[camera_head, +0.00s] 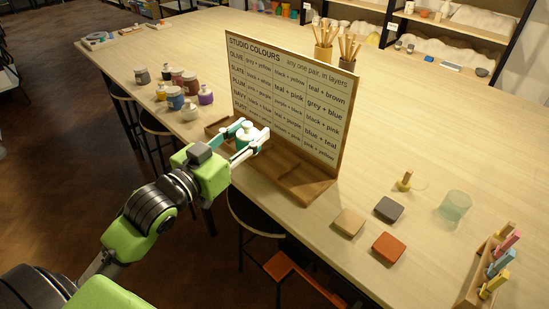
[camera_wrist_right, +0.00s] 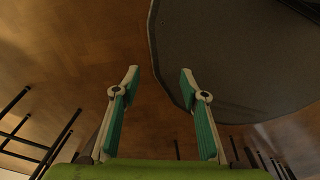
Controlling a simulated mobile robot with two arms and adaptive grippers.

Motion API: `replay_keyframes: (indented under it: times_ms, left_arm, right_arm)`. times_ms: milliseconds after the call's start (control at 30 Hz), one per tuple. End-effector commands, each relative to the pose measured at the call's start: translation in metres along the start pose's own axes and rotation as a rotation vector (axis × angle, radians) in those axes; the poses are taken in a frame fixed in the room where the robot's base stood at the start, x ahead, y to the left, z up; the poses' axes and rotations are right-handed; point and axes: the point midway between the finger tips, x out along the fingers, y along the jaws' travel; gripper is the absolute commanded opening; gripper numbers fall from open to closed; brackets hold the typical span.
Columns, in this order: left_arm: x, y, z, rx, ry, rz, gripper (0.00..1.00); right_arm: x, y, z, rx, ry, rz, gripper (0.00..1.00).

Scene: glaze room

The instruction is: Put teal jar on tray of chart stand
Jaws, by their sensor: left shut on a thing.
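The teal jar (camera_head: 246,140) with a pale lid is between the fingers of my left gripper (camera_head: 255,134), which is shut on it. The jar is upright in front of the chart stand (camera_head: 290,95), above or at its wooden tray (camera_head: 300,183); I cannot tell whether its base touches the tray. The fingers hide part of the jar and of the tray. The visible right part of the tray is empty. My right gripper (camera_wrist_right: 160,78) is open and empty in the right wrist view, over the floor beside a large dark shape.
Several small jars (camera_head: 176,98) stand on the table left of the chart. Coloured tiles (camera_head: 388,248), a glass (camera_head: 455,206) and a wooden rack (camera_head: 478,284) with coloured sticks are at the right. Pots of brushes (camera_head: 323,53) stand behind the chart. Stools are below the table edge.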

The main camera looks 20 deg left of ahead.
Motion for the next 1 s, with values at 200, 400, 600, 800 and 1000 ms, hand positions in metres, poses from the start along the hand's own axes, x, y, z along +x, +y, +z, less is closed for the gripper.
replay_keyframes:
  times_ms: [200,400,600,800,1000]
  left_arm:
    - [0.032,0.036,0.017,-0.011,0.003,0.002,0.08]
    - [0.062,0.071,0.046,-0.008,-0.002,0.001,0.08]
    - [0.079,0.09,0.077,-0.004,0.001,0.002,0.08]
    - [0.086,0.098,0.09,-0.002,0.002,0.001,0.08]
    - [0.088,0.101,0.118,0.0,-0.002,0.002,0.08]
  right_arm:
    - [-0.011,0.009,0.001,-0.002,-0.002,0.01,0.4]
    - [-0.017,0.016,0.001,0.001,-0.003,0.019,0.4]
    - [-0.018,0.017,0.001,0.001,-0.003,0.02,0.4]
    - [-0.019,0.017,0.001,0.001,-0.003,0.019,0.4]
    - [-0.024,0.014,0.0,0.001,-0.003,0.016,0.4]
